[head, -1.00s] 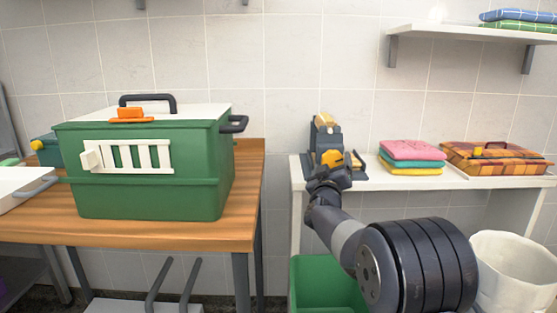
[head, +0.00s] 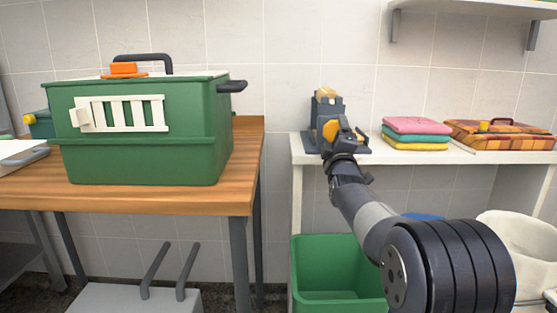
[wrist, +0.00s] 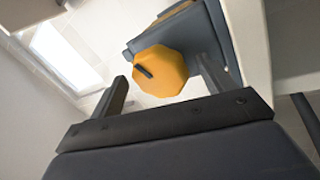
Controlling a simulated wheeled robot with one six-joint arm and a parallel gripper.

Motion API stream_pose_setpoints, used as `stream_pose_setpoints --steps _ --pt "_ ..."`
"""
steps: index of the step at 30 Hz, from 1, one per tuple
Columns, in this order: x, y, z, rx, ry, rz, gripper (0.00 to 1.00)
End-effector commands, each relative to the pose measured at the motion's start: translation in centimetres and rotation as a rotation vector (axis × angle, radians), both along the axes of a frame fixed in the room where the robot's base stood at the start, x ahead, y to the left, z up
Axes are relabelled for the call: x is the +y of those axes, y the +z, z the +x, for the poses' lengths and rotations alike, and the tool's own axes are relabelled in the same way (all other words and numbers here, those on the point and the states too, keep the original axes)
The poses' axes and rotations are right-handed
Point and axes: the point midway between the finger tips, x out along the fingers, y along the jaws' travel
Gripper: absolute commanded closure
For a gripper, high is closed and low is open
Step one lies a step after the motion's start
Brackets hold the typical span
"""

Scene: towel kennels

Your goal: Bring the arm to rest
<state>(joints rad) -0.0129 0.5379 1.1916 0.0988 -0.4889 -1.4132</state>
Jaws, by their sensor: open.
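My gripper (head: 338,142) is at the left end of the white shelf table (head: 390,153), in front of a dark grey device (head: 328,103) with an orange knob (head: 331,130). In the wrist view my gripper (wrist: 158,68) has its two fingers apart. The orange knob (wrist: 160,72) shows between or just beyond them; I cannot tell whether they touch it. The gripper holds nothing that I can see. My arm reaches up and left from the lower right of the head view, and the gripper partly hides the device.
A green kennel (head: 140,160) with a white barred door stands on the wooden table (head: 245,165) at left. Folded towels (head: 416,134) and a plaid case (head: 500,136) lie right of the device. A green bin (head: 335,250) and a white basket (head: 515,240) stand below.

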Motion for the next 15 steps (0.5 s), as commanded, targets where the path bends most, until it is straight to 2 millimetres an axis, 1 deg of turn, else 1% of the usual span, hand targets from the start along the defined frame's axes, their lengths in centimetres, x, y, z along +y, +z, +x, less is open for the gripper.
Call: stream_pose_setpoints --steps 15 --pt "-0.39 0.61 0.00 0.001 -0.001 -0.387 0.22"
